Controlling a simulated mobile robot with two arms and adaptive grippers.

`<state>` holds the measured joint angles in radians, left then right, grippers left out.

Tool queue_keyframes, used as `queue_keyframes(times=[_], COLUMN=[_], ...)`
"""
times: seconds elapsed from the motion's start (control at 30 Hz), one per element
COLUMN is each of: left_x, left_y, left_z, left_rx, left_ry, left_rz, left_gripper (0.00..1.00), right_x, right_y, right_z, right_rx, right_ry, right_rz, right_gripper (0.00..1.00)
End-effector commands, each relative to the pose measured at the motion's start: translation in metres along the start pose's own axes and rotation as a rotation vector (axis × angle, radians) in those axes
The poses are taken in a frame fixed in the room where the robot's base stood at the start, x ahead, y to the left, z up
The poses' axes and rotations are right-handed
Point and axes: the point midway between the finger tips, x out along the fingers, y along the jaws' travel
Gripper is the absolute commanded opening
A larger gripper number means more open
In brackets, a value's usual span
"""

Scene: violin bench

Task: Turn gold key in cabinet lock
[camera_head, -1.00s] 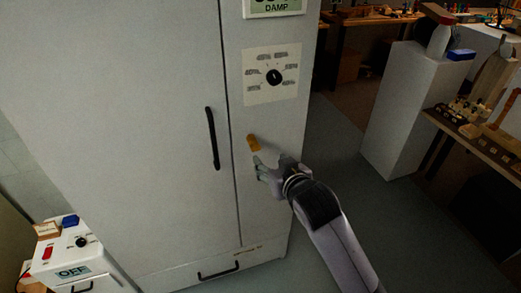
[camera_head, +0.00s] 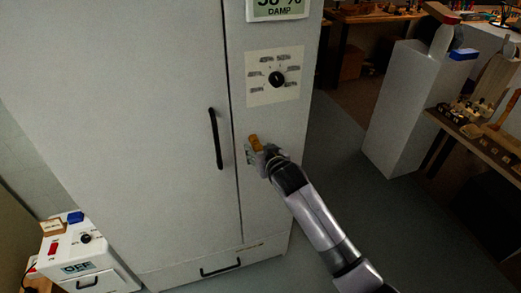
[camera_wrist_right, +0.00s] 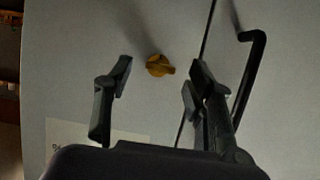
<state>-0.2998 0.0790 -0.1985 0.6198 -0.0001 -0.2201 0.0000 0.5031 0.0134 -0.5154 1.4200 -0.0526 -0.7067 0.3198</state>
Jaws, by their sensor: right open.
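The gold key (camera_head: 254,142) sticks out of the grey cabinet's front, right of the door seam and below the dial panel. In the right wrist view the gold key (camera_wrist_right: 159,66) shows as a round base with a flat bow pointing right. My right gripper (camera_head: 257,153) is at the key in the head view, its fingers partly hidden by my wrist. In the wrist view my right gripper (camera_wrist_right: 158,76) is open, with one finger on each side of the key and clear space between. The cabinet (camera_head: 170,120) is closed. My left gripper is not in view.
A black door handle (camera_head: 216,138) is left of the key and shows close to one finger in the wrist view (camera_wrist_right: 247,75). A dial (camera_head: 277,79) sits above. A white pedestal (camera_head: 405,110) and workbenches stand right. A small white box unit (camera_head: 85,265) is lower left.

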Motion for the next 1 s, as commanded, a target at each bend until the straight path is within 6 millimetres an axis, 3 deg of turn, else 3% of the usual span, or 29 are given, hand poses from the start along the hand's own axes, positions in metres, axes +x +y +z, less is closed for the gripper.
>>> queue_keyframes(times=[0.23,0.97,1.0], left_x=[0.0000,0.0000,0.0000], left_y=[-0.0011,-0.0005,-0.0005], left_z=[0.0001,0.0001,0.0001], left_rx=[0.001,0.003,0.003], left_ry=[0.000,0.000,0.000], left_rz=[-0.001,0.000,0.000], left_gripper=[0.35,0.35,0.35], right_x=[0.0002,0.0000,0.0000], right_y=[-0.0001,0.0000,0.0000], right_z=[0.0001,0.0004,0.0004], right_rx=[0.000,0.000,0.000], right_ry=[0.000,-0.001,-0.001], right_rz=[0.000,0.000,0.000], right_gripper=[0.49,0.00,0.24])
